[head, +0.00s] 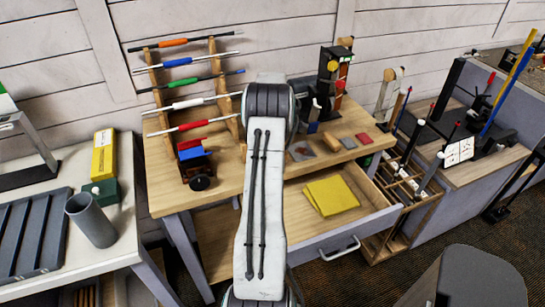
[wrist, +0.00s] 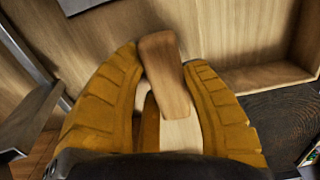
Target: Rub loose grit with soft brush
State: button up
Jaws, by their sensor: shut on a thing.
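My gripper (wrist: 160,85) shows in the wrist view with its two ribbed yellow fingers closed around a wooden piece (wrist: 165,65). The piece has a brown rounded upper part and a paler part lower down between the fingers. No bristles show, so I cannot tell whether it is the soft brush. In the head view my arm hides the gripper. Golf clubs with coloured grips, among them a red one (head: 195,126), lie across a wooden rack (head: 155,88) on the bench. Loose grit is too small to make out.
The bench (head: 225,170) has an open drawer (head: 358,218) with a yellow cloth (head: 331,195) inside. Small pads and blocks lie at the bench's right, near a black stand (head: 327,80). A grey cup (head: 91,220) stands on the left table. Another cabinet is at right.

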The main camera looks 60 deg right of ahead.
jog(key=shift+f, duration=0.15)
jog(key=shift+w+d+p, duration=0.4)
jog(key=shift+w+p, duration=0.1)
jog(key=shift+p, duration=0.15)
jog(key=shift+w+d+f+p, duration=0.1)
jog(key=shift+w+d+p, duration=0.8)
jog(key=shift+w, duration=0.15)
jog(key=shift+r+p, duration=1.85)
jog(key=shift+r, duration=1.15)
jog(key=shift+r, duration=0.15)
notch_tip(320, 180, up, 3)
jog(key=shift+f+p, duration=0.15)
jog(key=shift+p, duration=0.9)
